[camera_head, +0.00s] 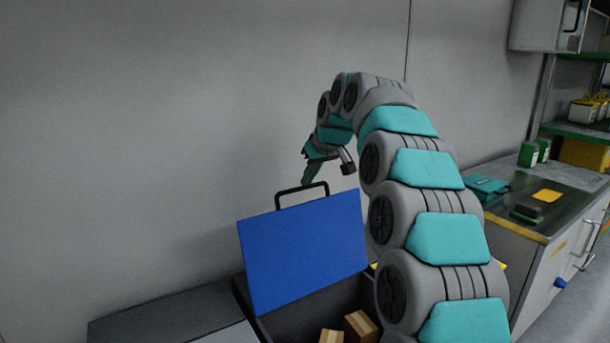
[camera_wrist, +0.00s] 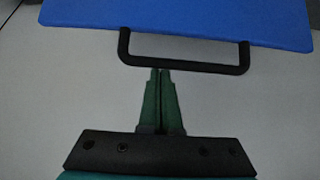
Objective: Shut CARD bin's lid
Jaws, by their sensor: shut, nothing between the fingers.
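The blue lid (camera_head: 303,248) stands raised over a dark grey bin (camera_head: 285,325), tilted up with its black handle (camera_head: 301,190) at its top edge. Cardboard boxes (camera_head: 360,327) show inside the open bin. No CARD label can be read in these views. My gripper (camera_head: 306,182) is just above the handle. In the wrist view, my gripper (camera_wrist: 160,72) has its green fingers together and empty, with the tips close to the handle's bar (camera_wrist: 185,65); I cannot tell if they touch. The blue lid (camera_wrist: 180,18) fills the top of that view.
A grey wall (camera_head: 150,130) is behind the bin. Another dark bin with a closed top (camera_head: 150,318) stands to the left. At the right is a workbench (camera_head: 515,175) with a teal object (camera_head: 486,185), a yellow note (camera_head: 547,195) and shelves beyond it.

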